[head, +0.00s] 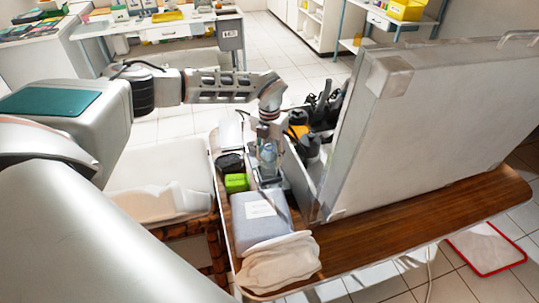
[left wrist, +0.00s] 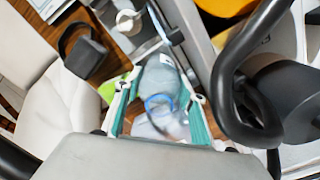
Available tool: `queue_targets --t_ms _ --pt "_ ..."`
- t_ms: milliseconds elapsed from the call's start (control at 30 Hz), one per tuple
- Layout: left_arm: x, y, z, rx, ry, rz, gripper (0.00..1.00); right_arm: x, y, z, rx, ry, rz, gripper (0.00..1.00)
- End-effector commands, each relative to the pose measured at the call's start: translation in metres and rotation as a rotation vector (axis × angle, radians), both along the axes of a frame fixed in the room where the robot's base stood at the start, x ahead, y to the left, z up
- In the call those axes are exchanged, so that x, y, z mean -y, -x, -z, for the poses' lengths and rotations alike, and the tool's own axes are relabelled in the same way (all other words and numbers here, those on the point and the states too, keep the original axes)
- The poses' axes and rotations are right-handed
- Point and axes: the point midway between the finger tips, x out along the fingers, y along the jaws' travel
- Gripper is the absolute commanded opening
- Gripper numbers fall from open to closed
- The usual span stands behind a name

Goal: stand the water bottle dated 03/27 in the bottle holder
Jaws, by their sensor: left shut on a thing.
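My left gripper (head: 268,132) reaches over the wooden table from behind and points down. It is shut on a clear bluish water bottle (head: 267,158), which looks roughly upright. In the left wrist view the bottle (left wrist: 160,82) sits between the teal-padded fingers (left wrist: 163,98), with a blue ring around it. No date can be read on it. A grey stand-like piece (head: 277,183) shows just below the bottle; I cannot tell whether it is the bottle holder or whether the bottle touches it. My right gripper is not in view.
A large pale open case (head: 420,125) stands right of the bottle, with black and orange equipment (head: 301,130) behind. A green box (head: 237,183), a black item (head: 230,162), a grey-blue box (head: 262,222) and white cloth (head: 280,265) crowd the left strip. Bare wood (head: 400,235) lies in front of the case.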

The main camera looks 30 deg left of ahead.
Motion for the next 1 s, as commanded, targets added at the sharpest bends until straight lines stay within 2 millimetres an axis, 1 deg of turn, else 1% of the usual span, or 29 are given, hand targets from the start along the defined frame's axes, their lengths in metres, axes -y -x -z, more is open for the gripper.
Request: queue_targets --t_ms 167,200,233,267,567,667,767,867,1000 --pt "0.0 -0.001 0.0 0.002 0.001 0.0 0.09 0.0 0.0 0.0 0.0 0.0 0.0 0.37" --pt "0.0 -0.001 0.0 0.002 0.001 0.0 0.47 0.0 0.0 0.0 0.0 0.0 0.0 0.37" --pt "0.0 -0.001 -0.001 0.002 0.001 0.0 0.55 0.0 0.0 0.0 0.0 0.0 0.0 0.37" --pt "0.0 -0.001 0.0 0.002 0.001 0.0 0.59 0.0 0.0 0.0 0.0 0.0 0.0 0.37" --pt "0.0 0.0 0.0 0.0 0.0 0.0 0.59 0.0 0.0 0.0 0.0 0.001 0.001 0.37" --pt "0.0 -0.001 -0.004 0.002 0.0 0.0 0.59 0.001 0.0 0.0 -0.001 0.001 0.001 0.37" --pt "-0.001 -0.001 -0.015 0.004 0.0 0.0 0.59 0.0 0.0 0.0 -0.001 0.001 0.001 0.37" --pt "-0.001 -0.002 -0.033 0.005 0.001 0.0 0.59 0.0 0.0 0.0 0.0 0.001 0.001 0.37" --pt "0.0 -0.002 -0.062 0.006 0.001 0.0 0.59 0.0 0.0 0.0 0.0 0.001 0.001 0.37"
